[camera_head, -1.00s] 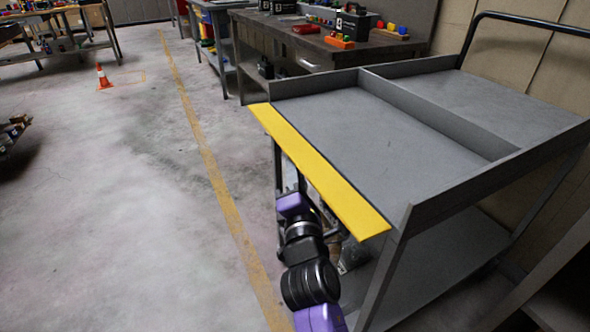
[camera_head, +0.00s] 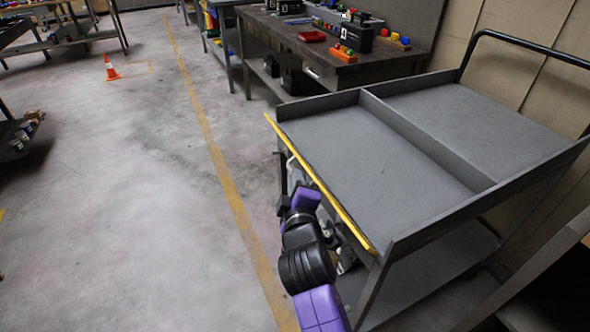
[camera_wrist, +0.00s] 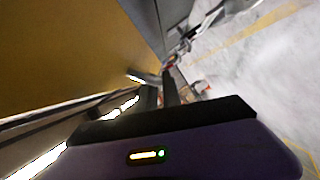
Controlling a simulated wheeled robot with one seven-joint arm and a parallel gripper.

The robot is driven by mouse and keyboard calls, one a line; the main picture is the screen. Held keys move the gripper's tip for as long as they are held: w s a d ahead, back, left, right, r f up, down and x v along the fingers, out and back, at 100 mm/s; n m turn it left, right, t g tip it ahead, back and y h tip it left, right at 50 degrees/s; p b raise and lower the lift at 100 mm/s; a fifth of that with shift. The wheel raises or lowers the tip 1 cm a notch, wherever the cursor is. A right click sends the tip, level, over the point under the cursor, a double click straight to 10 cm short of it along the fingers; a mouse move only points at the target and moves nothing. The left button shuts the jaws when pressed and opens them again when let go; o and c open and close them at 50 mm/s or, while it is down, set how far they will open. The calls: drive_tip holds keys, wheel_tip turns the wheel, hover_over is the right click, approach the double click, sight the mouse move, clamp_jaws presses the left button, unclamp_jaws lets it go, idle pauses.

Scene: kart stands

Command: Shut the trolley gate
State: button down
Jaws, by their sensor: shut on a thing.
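The trolley gate is a yellow flap (camera_head: 320,184) along the left side of the grey trolley (camera_head: 430,240). In the head view it shows nearly edge-on, as a thin strip close to the tray's open side. In the wrist view its broad face (camera_wrist: 85,45) fills the upper left. My gripper (camera_wrist: 163,92) is at the gate's outer side, below its top edge in the head view. Its fingers are shut on the gate, though the contact itself is dark and hard to see. The fingertips are hidden in the head view.
The trolley's two tray compartments, split by a divider (camera_head: 425,135), are empty. A workbench (camera_head: 330,65) with boxes and small coloured things stands behind. An orange cone (camera_head: 111,68) stands on the floor far left. The floor left of the trolley is clear.

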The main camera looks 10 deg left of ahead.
drive_tip(key=r+m+p, duration=0.1)
drive_tip(key=m+g+p, duration=0.1)
drive_tip(key=p, duration=0.1)
drive_tip(key=r+p, duration=0.1)
drive_tip(key=p, duration=0.1)
drive_tip(key=shift+w+d+r+m+y, duration=0.25)
drive_tip(key=shift+d+r+m+y, duration=0.05)
drive_tip(key=shift+d+m, duration=0.1)
drive_tip(key=shift+w+d+r+m+g+y+p, duration=0.2)
drive_tip(key=shift+m+g+p, duration=0.3)
drive_tip(key=shift+p, duration=0.55)
drive_tip(key=shift+w+d+r+m+g+y+p, duration=0.1)
drive_tip(key=shift+d+m+g+y+p, duration=0.3)
drive_tip(key=shift+p, duration=0.6)
drive_tip(key=shift+a+m, duration=0.1)
drive_tip(key=shift+m, duration=0.2)
drive_tip(key=shift+f, duration=0.1)
drive_tip(key=c, duration=1.8)
unclamp_jaws()
